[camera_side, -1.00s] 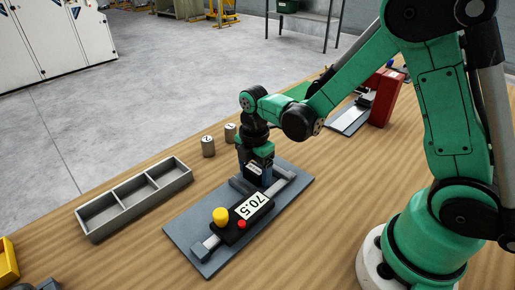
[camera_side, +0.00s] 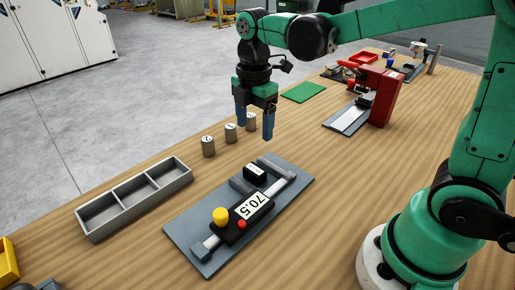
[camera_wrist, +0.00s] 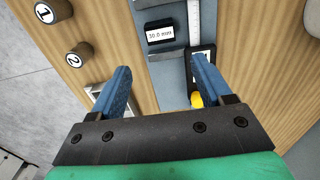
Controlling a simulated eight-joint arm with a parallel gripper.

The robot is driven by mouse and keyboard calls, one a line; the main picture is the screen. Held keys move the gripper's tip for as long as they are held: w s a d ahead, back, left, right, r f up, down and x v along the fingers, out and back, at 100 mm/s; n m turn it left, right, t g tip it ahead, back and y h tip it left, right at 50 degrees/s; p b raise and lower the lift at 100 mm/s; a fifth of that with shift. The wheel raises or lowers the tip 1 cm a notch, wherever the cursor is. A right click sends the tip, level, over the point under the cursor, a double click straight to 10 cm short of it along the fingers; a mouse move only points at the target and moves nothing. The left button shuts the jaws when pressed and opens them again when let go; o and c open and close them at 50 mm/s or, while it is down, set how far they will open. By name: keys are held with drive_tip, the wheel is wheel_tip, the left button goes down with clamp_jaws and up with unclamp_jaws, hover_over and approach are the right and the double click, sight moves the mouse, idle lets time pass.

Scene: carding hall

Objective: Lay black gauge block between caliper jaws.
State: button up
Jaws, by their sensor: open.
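The black gauge block (camera_side: 255,171) lies on the grey plate of the caliper, between the caliper's two grey jaws. In the wrist view the block (camera_wrist: 160,32) carries a white label reading 30.0 mm, and a jaw shows on either side of it. The caliper (camera_side: 240,217) has a display reading 70.5, a yellow knob and a red button. My gripper (camera_side: 254,129) is open and empty, raised above the plate and clear of the block. Its blue fingers (camera_wrist: 160,85) are spread wide in the wrist view.
An empty three-part grey tray (camera_side: 135,198) stands at the left. Several numbered grey cylinders, one of them here (camera_side: 208,146), stand behind the plate. A red device (camera_side: 383,97) and a green mat (camera_side: 303,92) are farther back. The wood table is bare in front of the plate.

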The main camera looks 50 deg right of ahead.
drive_tip(key=s+m+t, duration=0.6)
drive_tip(key=m+t, duration=0.1)
drive_tip(key=m, duration=1.1)
drive_tip(key=shift+s+d+r, duration=0.15)
drive_tip(key=shift+d+r, duration=0.15)
